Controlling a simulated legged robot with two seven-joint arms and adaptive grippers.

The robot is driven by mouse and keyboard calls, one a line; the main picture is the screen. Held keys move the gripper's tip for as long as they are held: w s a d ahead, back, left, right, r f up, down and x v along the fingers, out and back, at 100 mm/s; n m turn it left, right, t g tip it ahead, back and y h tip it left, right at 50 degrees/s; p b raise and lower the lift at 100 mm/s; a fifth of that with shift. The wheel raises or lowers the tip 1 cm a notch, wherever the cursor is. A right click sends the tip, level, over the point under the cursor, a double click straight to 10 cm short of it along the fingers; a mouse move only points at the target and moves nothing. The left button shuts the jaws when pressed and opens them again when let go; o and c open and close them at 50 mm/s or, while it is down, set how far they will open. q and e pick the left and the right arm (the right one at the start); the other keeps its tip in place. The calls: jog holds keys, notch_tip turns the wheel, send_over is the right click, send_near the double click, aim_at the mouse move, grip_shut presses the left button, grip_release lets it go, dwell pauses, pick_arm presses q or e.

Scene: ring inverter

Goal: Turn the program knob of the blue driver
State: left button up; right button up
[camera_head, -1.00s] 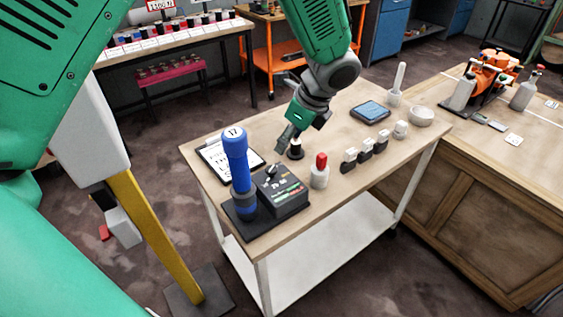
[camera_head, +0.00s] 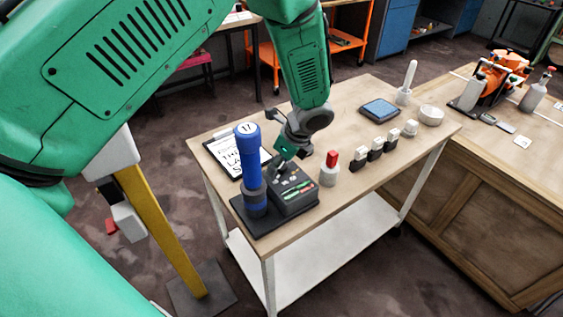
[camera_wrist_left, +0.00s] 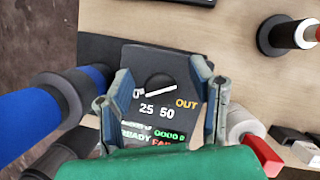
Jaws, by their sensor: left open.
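The driver is a dark control box (camera_head: 297,197) beside an upright blue cylinder (camera_head: 249,158) on a dark base on the cart top. In the left wrist view, the panel (camera_wrist_left: 150,55) shows a round dark knob (camera_wrist_left: 158,88) with a white pointer line slanting up to the right. Labels 0, 25, 50 and OUT surround it. My left gripper (camera_head: 279,166) is over the box and hides the knob in the head view. In the left wrist view its open fingers (camera_wrist_left: 165,86) stand either side of the knob; contact cannot be told. My right gripper is not in view.
A clipboard (camera_head: 226,152) lies behind the cylinder. Several small black-and-white blocks (camera_head: 376,149), a blue-screened tablet (camera_head: 380,109) and a white bowl (camera_head: 431,115) stand farther right.

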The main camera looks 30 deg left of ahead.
pick_arm(q)
jog(key=shift+a, duration=0.1)
jog(key=c, duration=0.5)
grip_shut()
jog(key=shift+w+d+r, duration=0.15)
jog(key=shift+d+r, duration=0.05)
jog(key=shift+d, duration=0.8)
jog(key=shift+d+r+n, duration=0.2)
jog(key=shift+n, duration=0.1)
jog(key=shift+o, duration=2.4)
grip_release()
jog(key=shift+a, duration=0.25)
jog(key=shift+a+f, duration=0.3)
jog(key=shift+a, duration=0.2)
jog(key=shift+d+r, duration=0.25)
jog(key=shift+r, duration=0.1)
jog(key=v, duration=1.1)
jog(key=shift+a, duration=0.15)
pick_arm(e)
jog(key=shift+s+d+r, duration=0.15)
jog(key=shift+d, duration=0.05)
